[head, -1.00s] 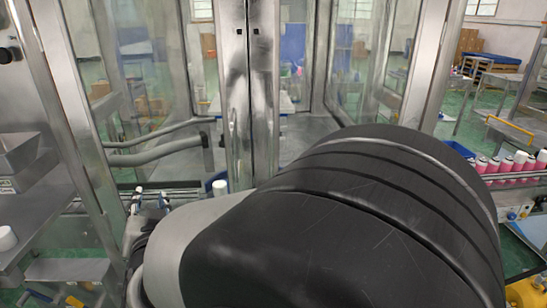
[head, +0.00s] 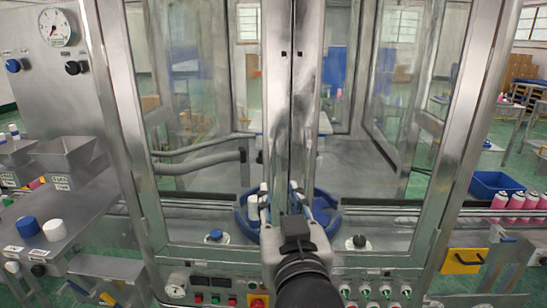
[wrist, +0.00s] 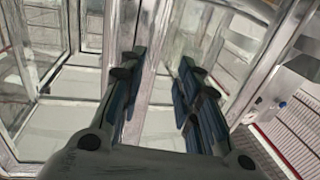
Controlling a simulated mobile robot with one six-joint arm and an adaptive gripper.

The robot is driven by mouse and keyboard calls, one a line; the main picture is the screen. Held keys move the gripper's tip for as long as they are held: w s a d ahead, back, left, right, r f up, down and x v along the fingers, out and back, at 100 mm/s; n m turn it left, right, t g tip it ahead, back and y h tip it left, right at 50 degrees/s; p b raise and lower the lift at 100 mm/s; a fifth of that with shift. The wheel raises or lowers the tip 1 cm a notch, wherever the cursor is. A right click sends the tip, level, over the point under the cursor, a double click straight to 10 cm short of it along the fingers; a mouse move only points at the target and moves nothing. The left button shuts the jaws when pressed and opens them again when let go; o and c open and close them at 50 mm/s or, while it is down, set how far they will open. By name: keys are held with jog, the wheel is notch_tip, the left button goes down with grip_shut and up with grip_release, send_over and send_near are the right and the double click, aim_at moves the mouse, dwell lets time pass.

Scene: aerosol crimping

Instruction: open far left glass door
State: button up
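The enclosure has two front glass doors. The left glass door (head: 200,110) is framed in metal and looks closed, with its inner post (head: 276,120) beside the right door's post (head: 305,110). I cannot tell for certain which panel the task calls far left. My gripper (head: 282,192) is low in front of the two posts, pointing at the enclosure. In the wrist view my gripper (wrist: 160,75) has its dark-blue-padded fingers spread, with nothing visibly held between them. Whether a finger touches a post or handle is unclear.
A blue ring-shaped part (head: 246,222) shows behind my gripper. Control buttons (head: 214,298) line the lower front. A steel side bench (head: 85,210) with caps stands left. A blue crate (head: 490,186) and pink cans (head: 516,203) are at the right.

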aim_at(271, 166)
jog(key=w+p, duration=0.2)
jog(key=p, duration=0.1)
jog(key=w+a+p, duration=0.1)
jog(key=w+p, duration=0.2)
jog(key=p, duration=0.1)
jog(key=w+p, duration=0.3)
jog(key=p, duration=0.1)
jog(key=shift+w+a+r, duration=0.15)
jog(key=shift+r, duration=0.1)
jog(key=w, duration=0.3)
jog(key=w+a, duration=0.1)
jog(key=w, duration=0.1)
jog(key=shift+w+f, duration=0.2)
jog(key=shift+w, duration=0.15)
grip_shut()
